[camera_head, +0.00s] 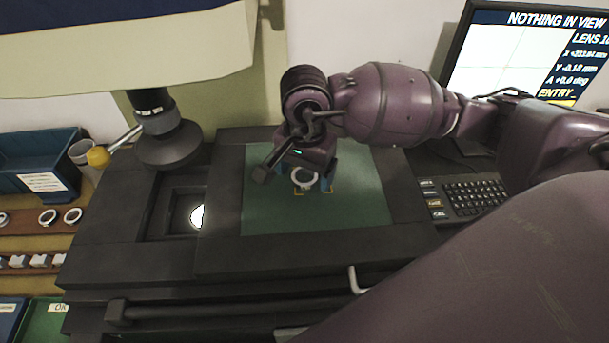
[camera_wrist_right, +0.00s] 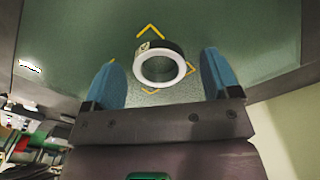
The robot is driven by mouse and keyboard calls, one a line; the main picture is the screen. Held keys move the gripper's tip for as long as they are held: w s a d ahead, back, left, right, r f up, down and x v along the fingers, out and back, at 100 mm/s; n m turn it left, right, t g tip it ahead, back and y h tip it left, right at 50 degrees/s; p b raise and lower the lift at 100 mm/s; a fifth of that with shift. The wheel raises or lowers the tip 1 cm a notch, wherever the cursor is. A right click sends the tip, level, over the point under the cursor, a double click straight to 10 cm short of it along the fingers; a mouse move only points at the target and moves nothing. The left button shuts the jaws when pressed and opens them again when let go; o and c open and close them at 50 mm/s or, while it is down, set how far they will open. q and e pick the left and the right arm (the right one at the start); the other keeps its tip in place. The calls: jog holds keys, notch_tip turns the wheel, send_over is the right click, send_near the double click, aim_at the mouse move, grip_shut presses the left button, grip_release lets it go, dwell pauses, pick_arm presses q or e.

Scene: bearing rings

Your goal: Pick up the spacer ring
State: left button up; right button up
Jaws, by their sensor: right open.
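The spacer ring (camera_wrist_right: 160,63) is a pale ring with a dark outer side and a small label. It lies on a green mat (camera_head: 355,215) inside yellow corner marks. In the head view the ring (camera_head: 304,180) shows just below my right gripper (camera_head: 312,184). In the right wrist view my right gripper (camera_wrist_right: 162,80) is open, with one blue finger on each side of the ring and a gap to each. I cannot tell how far the fingertips are above the mat. My left gripper is not in view.
A dark lens column (camera_head: 165,140) with a yellow-knobbed lever stands left of the mat. Other rings (camera_head: 48,217) lie on a brown rack at far left, near a blue bin (camera_head: 40,165). A keyboard (camera_head: 470,197) is at right, below a monitor (camera_head: 530,50).

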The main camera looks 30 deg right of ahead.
jog(key=c, duration=1.1)
jog(key=shift+o, duration=0.2)
jog(key=shift+r, duration=0.1)
